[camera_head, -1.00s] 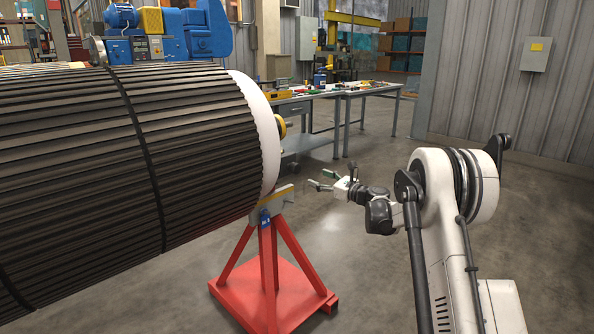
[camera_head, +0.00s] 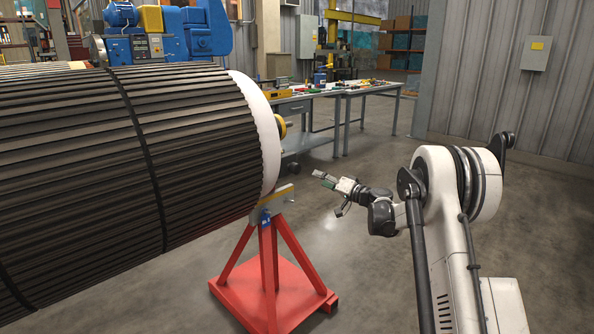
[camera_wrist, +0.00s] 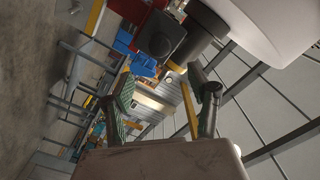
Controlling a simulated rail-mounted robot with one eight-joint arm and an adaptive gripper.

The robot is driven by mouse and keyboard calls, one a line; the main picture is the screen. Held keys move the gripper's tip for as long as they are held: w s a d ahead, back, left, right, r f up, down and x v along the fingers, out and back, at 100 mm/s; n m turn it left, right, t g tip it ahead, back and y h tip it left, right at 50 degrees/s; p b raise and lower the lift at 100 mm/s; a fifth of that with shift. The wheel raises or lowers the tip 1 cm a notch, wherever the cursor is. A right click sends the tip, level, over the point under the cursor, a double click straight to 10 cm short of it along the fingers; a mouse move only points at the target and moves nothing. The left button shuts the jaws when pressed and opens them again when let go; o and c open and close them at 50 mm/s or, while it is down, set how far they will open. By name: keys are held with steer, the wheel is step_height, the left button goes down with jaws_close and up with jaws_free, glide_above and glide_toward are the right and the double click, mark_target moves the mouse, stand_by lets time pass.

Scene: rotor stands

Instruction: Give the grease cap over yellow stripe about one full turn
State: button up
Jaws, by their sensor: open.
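The large dark-ribbed rotor (camera_head: 200,140) lies across the left, with a white end face (camera_head: 262,130). A yellow ring (camera_head: 282,130) shows on its shaft end, mostly hidden behind that face. I cannot make out the grease cap or its yellow stripe in the head view. My gripper (camera_head: 328,191) is empty, its fingers apart, in free air right of the rotor end. In the wrist view my open fingers (camera_wrist: 162,82) frame the background. A dark grey shaft part (camera_wrist: 198,25) with a black blocky piece (camera_wrist: 160,38) stands beyond them; I cannot tell whether this is the cap.
A red stand (camera_head: 270,285) supports the rotor end, its base reaching out over the floor. Workbenches (camera_head: 340,95) with small items stand behind. A grey wall box (camera_head: 536,54) hangs at the right. The floor between stand and my arm is clear.

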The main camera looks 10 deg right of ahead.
mark_target(298, 170)
steer(key=w+a+n, duration=0.2)
steer(key=w+n, duration=0.1)
steer(key=w+a+n+b, duration=0.1)
steer(key=w+a+n, duration=0.2)
steer(key=w, duration=0.1)
steer(key=w+a+n+b, duration=0.1)
steer(key=w+a+n, duration=0.1)
steer(key=w, duration=0.2)
steer(key=shift+a+n, duration=0.3)
steer(key=shift+n, duration=0.1)
stand_by(0.3)
steer(key=c, duration=1.2)
steer(key=shift+o, duration=0.2)
steer(key=shift+m, duration=0.4)
